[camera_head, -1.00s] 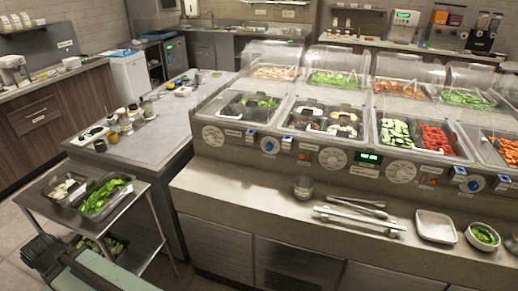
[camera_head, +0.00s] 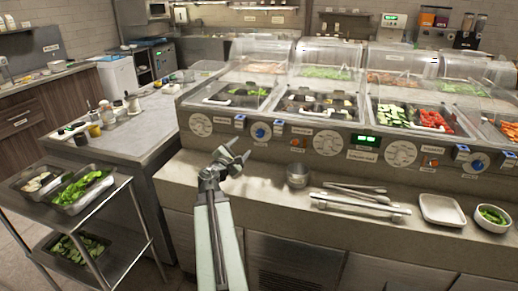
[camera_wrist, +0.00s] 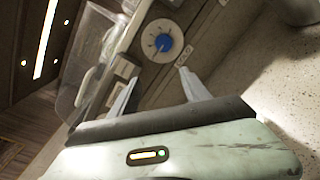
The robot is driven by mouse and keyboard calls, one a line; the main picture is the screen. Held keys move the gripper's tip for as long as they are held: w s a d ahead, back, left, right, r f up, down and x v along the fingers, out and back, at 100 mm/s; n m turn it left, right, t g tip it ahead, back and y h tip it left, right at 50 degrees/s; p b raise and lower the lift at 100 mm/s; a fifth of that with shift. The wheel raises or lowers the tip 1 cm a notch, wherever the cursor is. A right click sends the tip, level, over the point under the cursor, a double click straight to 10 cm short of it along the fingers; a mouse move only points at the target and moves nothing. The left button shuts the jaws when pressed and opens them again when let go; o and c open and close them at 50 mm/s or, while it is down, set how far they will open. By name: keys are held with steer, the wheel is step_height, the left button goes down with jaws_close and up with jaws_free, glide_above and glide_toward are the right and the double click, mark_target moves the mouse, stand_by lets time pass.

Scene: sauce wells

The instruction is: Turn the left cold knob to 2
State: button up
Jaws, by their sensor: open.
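The left cold knob (camera_head: 260,131) is a blue knob on a pale round dial, on the front panel of the food counter. It also shows in the wrist view (camera_wrist: 163,43), beyond the fingertips. Its numbers are too small to read and its setting cannot be told. My gripper (camera_head: 235,154) is open and empty, in front of the panel and below and left of the knob in the head view. In the wrist view my gripper (camera_wrist: 159,74) has its two fingers spread, with the knob between and past them, apart from both.
A white dial (camera_head: 201,125) is left of the knob; an orange button (camera_head: 297,142) and another white dial (camera_head: 327,143) are right. On the ledge stand a metal cup (camera_head: 298,175), tongs (camera_head: 358,204) and a white tray (camera_head: 441,210). A second blue knob (camera_head: 477,165) is far right.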

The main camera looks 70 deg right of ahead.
mark_target(259, 135)
steer(key=s+d, duration=0.1)
steer(key=d, duration=0.2)
steer(key=s+d+n, duration=0.1)
steer(key=d, duration=0.3)
steer(key=s+d+n, duration=0.1)
steer(key=d, duration=0.2)
steer(key=shift+s+d+r+h, duration=0.2)
steer(key=shift+s+r+h, duration=0.1)
steer(key=shift+h, duration=0.1)
jaws_close()
